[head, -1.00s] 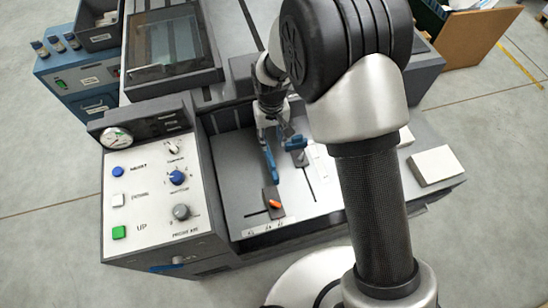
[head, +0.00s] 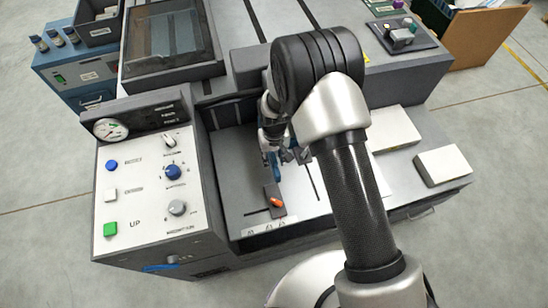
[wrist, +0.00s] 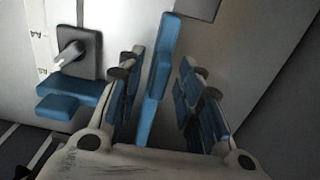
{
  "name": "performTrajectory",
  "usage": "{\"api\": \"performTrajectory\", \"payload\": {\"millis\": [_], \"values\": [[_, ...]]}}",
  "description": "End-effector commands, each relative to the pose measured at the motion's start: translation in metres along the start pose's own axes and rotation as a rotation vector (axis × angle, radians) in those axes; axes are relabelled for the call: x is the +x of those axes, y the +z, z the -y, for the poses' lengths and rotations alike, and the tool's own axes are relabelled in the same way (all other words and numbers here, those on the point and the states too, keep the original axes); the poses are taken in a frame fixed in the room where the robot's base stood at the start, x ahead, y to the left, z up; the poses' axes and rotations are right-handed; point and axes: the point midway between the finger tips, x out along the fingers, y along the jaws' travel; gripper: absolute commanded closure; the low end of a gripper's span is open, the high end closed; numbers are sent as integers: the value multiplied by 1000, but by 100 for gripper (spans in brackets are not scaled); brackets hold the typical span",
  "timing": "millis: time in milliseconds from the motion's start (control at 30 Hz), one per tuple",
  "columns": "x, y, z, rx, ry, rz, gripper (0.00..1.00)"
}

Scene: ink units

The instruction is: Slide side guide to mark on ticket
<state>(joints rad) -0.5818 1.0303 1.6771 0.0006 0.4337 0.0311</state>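A side guide, a blue upright plate (wrist: 157,75), stands between the two fingers of my gripper (wrist: 163,85) in the wrist view. The fingers are open around it, with gaps on both sides; the left finger looks nearer. In the head view my gripper (head: 276,150) is over the grey feed tray, partly hidden by my arm, and its opening is too small to tell there. In the wrist view a dark block with a lever (wrist: 78,52) and blue pieces (wrist: 68,100) lies left of the fingers, near a scale strip (wrist: 38,45) lettered A4. The ticket is not in view.
A control panel (head: 150,185) with a gauge and knobs stands left of the tray. An orange lever (head: 276,202) on a dark block sits at the tray's front, by a label strip (head: 265,229). White blocks (head: 443,165) lie at the right.

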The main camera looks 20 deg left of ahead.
Motion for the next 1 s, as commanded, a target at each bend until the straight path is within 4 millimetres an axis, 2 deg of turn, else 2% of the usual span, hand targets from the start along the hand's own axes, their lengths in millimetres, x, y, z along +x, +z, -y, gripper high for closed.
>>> {"api": "performTrajectory", "payload": {"millis": [200, 700, 1000], "values": [[0, 0, 0, 0, 0, 0, 68], [0, 0, 0, 0, 0, 0, 100], [0, 0, 0, 0, 0, 0, 100]]}}
